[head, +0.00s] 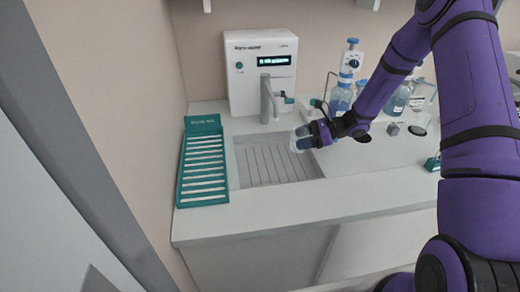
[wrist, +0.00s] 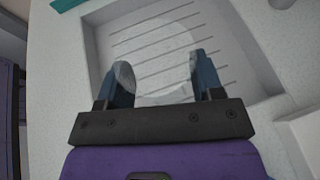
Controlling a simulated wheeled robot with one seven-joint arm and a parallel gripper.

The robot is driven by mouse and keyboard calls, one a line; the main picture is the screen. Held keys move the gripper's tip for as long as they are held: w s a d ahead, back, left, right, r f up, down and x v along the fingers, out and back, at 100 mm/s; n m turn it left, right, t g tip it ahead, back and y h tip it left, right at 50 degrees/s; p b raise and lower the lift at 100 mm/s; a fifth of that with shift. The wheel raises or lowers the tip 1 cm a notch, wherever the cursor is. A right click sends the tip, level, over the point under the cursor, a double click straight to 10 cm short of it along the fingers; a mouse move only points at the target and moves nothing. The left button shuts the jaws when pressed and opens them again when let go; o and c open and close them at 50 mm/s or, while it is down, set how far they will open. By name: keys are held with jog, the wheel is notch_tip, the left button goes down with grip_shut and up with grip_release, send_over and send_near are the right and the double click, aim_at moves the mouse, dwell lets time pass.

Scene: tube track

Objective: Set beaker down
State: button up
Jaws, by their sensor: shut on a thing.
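A clear beaker (head: 299,144) is held between the fingers of my gripper (head: 314,136), over the right side of the sink. In the wrist view the beaker (wrist: 155,50) is see-through and its outline is faint between the two dark fingers of my gripper (wrist: 157,82). The ribbed floor of the sink (head: 240,174) shows behind and through it. My gripper is shut on the beaker. How high the beaker is above the sink floor cannot be told.
A teal drying rack (head: 204,165) lies left of the sink. A white water unit (head: 261,72) with a grey tap (head: 265,98) stands behind. Blue-capped bottles (head: 341,97) stand at the back right. The counter front (head: 290,215) is clear.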

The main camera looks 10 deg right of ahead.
jog(key=s+a+r, duration=0.2)
jog(key=s+a, duration=0.8)
jog(key=a, duration=0.3)
jog(key=s+a+r, duration=0.2)
jog(key=s+a, duration=0.8)
jog(key=a, duration=0.4)
send_over(207, 175)
jog(key=shift+f, duration=2.65)
jog(key=shift+f, duration=0.15)
jog(key=o, duration=1)
jog(key=v, duration=1.2)
